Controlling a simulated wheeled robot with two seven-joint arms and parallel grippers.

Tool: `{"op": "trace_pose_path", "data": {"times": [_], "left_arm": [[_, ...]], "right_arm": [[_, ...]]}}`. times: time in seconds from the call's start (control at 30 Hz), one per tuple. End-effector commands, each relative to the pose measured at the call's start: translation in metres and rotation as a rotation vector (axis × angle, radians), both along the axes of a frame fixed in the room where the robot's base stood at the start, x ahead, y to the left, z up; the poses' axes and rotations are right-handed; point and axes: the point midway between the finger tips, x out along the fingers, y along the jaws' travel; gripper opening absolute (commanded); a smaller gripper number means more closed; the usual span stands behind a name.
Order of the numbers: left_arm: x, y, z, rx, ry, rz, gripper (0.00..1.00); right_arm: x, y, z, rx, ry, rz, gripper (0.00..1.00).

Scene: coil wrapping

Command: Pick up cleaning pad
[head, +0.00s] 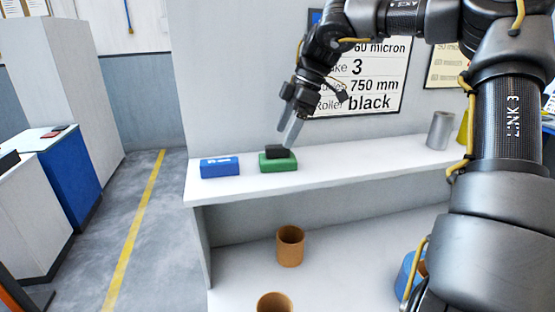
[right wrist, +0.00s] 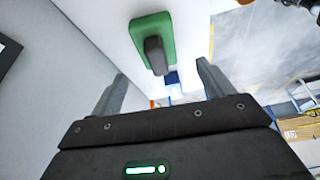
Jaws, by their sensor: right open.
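The cleaning pad (head: 279,163), a green block with a black grip (head: 276,151) on top, lies on the white shelf (head: 340,156). My right gripper (head: 289,120) is open and empty, just above the pad in the head view. In the right wrist view the green pad (right wrist: 142,28) and its black grip (right wrist: 155,56) show ahead of the spread fingers (right wrist: 162,88), apart from them. My left gripper is not in view.
A blue block (head: 220,167) lies left of the pad on the shelf. A grey cylinder (head: 440,130) and a yellow object (head: 463,130) stand at the shelf's right. Brown rolls (head: 290,246) stand on the lower surface. A sign (head: 370,75) hangs on the wall behind.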

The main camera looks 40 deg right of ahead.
Motion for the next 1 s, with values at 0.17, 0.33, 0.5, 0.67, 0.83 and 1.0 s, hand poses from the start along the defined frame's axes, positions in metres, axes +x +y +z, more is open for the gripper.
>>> {"op": "trace_pose_path", "data": {"times": [0.17,0.33,0.5,0.67,0.83,1.0], "left_arm": [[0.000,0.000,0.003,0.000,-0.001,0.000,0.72],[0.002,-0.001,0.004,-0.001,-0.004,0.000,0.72],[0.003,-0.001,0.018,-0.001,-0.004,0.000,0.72],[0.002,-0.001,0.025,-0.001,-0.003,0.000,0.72],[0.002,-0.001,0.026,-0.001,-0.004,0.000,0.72],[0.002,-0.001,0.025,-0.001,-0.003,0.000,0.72]], "right_arm": [[0.004,0.006,-0.017,0.001,0.001,0.000,0.80],[0.005,0.007,-0.020,0.000,0.000,-0.001,0.80],[0.009,0.013,-0.036,0.002,0.005,0.001,0.80],[0.014,0.019,-0.058,0.000,0.004,0.000,0.80],[0.017,0.023,-0.068,0.002,0.001,-0.001,0.80],[0.017,0.023,-0.068,0.001,0.000,-0.001,0.80]]}}
